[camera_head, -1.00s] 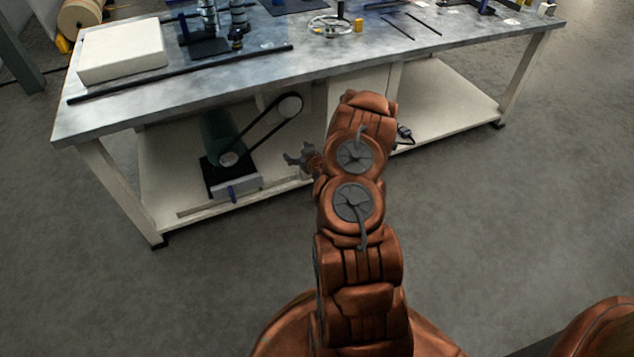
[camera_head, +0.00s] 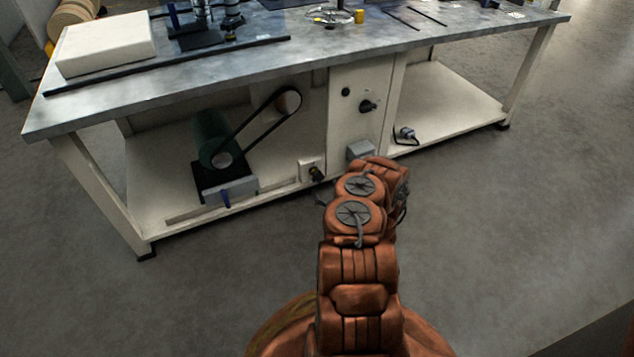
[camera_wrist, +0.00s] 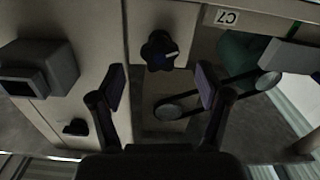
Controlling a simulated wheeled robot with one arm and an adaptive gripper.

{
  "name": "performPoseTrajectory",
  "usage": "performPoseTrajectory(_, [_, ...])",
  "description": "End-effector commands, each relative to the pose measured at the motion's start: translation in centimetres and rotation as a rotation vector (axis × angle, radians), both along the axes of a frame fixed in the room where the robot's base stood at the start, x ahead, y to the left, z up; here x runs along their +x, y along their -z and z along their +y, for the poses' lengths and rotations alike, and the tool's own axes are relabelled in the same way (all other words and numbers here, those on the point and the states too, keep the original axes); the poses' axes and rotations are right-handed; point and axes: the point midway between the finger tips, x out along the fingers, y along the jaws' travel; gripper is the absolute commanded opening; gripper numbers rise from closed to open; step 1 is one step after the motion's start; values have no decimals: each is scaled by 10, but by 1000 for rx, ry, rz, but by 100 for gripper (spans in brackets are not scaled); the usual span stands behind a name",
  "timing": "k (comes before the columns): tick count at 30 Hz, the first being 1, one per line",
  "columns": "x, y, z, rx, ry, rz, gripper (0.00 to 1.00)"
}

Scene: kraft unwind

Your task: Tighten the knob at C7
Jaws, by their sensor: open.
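A black lobed knob (camera_wrist: 159,50) with a pale mark sits on a cream plate (camera_wrist: 181,14) in the wrist view, left of an upside-down C7 label (camera_wrist: 228,17). The same knob (camera_head: 316,173) shows low on the bench's lower shelf in the head view, just beyond my arm. My gripper (camera_wrist: 160,85) is open and empty. Its two fingers stand apart to either side of the knob's column in the picture, with the knob a little above the gap between the tips. The fingers appear apart from the knob. In the head view my arm mostly hides the gripper.
A grey box (camera_wrist: 38,68) lies left of the knob in the wrist view, with another black knob (camera_wrist: 75,127) below it. A green motor (camera_head: 210,138) with a black belt (camera_head: 258,121) stands on the shelf (camera_head: 150,190) beside the knob. The floor before the bench is clear.

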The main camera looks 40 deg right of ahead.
Motion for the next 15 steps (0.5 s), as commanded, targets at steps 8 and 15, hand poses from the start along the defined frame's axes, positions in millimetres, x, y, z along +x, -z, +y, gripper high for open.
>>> performPoseTrajectory(8, [39,3,-13,-2,-2,-2,76])
performPoseTrajectory(15, [56,1,-17,2,-2,0,76])
